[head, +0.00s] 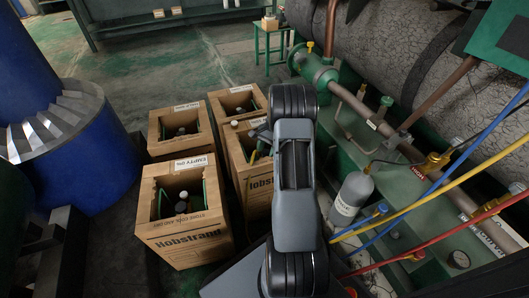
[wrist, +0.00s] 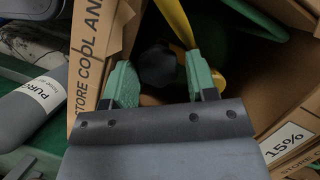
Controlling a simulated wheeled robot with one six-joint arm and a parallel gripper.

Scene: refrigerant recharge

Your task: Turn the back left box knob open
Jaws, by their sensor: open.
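The back left box (head: 157,125) is an open cardboard carton in the head view. Its dark knob (head: 182,131) shows small inside it, and its turn state cannot be told. My gripper (head: 256,152) is at the front right box (head: 243,182), away from the back left box. In the wrist view my gripper (wrist: 159,80) has its green fingers apart. A dark round knob (wrist: 157,66) shows just beyond and between them inside a carton; contact cannot be told. A yellow strip (wrist: 176,22) lies beside that knob.
The front left box (head: 185,231) and back right box (head: 222,103) stand close by. A grey cylinder (head: 350,200) and coloured hoses (head: 455,180) are on the right. A blue tank (head: 85,160) stands on the left. Open floor lies behind the boxes.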

